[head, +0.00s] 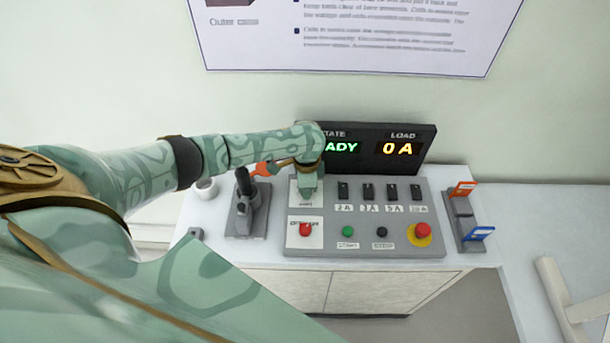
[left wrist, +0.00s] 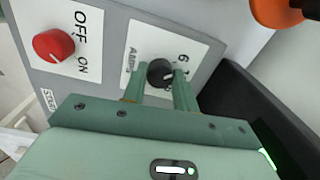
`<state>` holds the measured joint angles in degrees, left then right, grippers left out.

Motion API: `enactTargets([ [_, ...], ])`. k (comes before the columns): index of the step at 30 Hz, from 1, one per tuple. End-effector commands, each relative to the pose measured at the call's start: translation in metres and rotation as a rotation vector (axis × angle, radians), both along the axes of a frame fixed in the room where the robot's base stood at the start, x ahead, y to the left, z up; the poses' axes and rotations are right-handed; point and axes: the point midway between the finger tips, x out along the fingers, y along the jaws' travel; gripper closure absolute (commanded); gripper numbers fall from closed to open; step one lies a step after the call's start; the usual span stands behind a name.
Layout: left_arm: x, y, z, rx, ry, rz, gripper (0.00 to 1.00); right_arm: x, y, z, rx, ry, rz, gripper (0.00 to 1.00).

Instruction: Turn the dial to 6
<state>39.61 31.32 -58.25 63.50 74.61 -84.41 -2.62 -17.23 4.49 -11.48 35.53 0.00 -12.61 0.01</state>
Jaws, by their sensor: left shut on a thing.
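The dial (left wrist: 160,73) is a small black knob on a white plate marked AMPS, with a 6 at its upper right in the left wrist view. My left gripper (left wrist: 160,88) is shut on the dial, one green finger on each side. In the head view my left gripper (head: 307,185) comes down over the white dial plate (head: 313,210) at the panel's upper left and hides the dial. The dial's pointer and most of its scale are too small or covered to read. My right gripper is not in view.
The grey panel (head: 370,220) carries a red knob (head: 305,229), several black switches and a red stop button (head: 422,230). The display (head: 397,149) behind shows 0 A. A lever (head: 244,190) stands left; orange and blue tags (head: 478,234) are right.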

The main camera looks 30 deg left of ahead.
Motion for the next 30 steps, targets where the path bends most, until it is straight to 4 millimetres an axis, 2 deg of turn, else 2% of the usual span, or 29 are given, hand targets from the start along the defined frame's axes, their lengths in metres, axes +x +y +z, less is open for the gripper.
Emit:
enactTargets([
  [6,0.0003,-0.0015,0.0013,-0.003,-0.001,0.057,0.94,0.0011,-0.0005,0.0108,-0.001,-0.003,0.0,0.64],
  [20,0.0006,-0.0011,-0.0002,-0.003,-0.001,0.071,0.94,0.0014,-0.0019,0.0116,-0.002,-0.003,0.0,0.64],
  [21,0.0006,-0.0011,-0.0001,-0.004,-0.001,0.071,0.66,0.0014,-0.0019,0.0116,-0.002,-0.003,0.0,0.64],
  [23,0.0006,-0.001,-0.0001,-0.003,-0.001,0.071,0.5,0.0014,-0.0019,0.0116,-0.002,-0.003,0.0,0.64],
  [30,0.0005,-0.0005,0.0001,-0.001,-0.001,0.071,0.5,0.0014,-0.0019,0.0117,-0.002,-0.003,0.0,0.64],
])
